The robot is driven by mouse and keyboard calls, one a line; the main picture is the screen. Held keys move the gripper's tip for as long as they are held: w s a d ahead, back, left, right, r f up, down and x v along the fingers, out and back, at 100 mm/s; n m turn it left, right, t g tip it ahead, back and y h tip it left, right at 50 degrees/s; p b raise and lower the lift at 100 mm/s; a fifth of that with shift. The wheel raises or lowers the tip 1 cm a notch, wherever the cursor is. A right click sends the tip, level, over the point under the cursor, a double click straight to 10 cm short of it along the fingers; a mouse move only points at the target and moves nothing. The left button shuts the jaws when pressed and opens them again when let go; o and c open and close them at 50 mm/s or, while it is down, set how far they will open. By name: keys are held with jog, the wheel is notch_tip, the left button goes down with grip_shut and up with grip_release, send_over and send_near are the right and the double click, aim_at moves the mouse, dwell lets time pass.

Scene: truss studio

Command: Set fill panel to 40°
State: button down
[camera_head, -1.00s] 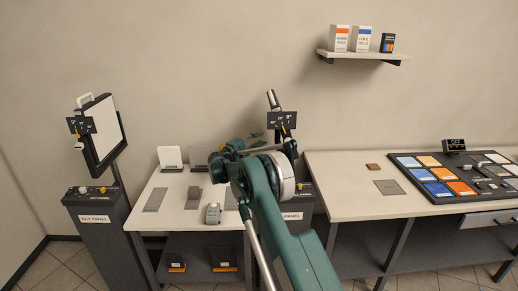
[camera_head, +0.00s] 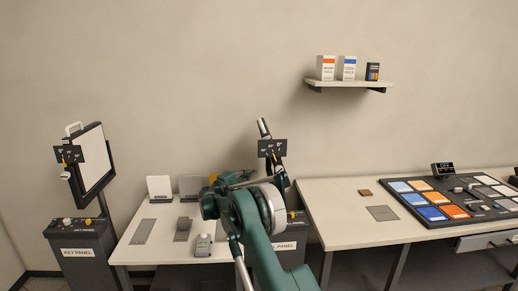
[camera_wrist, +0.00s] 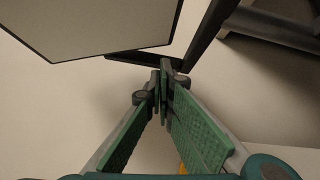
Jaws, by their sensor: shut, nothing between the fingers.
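The fill panel's stand (camera_head: 290,246) is mostly behind my arm in the head view; only part of its label shows. Its dark angle plate (camera_head: 271,148) with small white marks is above, with a yellow pointer below; I cannot read the angle. The panel face is seen nearly edge-on. In the wrist view, a pale panel with a dark edge (camera_wrist: 100,22), probably the fill panel, fills the upper left. My gripper (camera_wrist: 163,76) is shut and empty, its tips close to the panel's lower dark frame; I cannot tell if they touch. My arm hides the fingertips in the head view.
The key panel (camera_head: 92,165) stands at the left. A white table (camera_head: 140,250) with small stands and grey plates is between. A right-hand table (camera_head: 340,225) carries a control board (camera_head: 450,200) with coloured tiles. A wall shelf (camera_head: 350,84) holds boxes.

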jog(key=s+a+r+g+y+p, duration=0.2)
jog(key=s+r+y+p, duration=0.5)
jog(key=s+r, duration=1.7)
jog(key=s+d+r+m+g+y+p, duration=0.25)
jog(key=s+d+m+g+y, duration=0.4)
jog(key=s+d+m, duration=0.55)
jog(key=w+d+r+g+y+p, duration=0.1)
jog(key=w+d+r+y+p, duration=0.4)
jog(key=w, duration=0.5)
jog(key=w+d+r+g+y+p, duration=0.2)
jog(key=w+d+r+y+p, duration=0.3)
jog(key=w+r+y+p, duration=0.1)
jog(key=shift+w+r+n+p, duration=0.4)
jog(key=shift+w+r, duration=0.65)
jog(key=shift+w, duration=0.85)
jog(key=shift+y, duration=0.25)
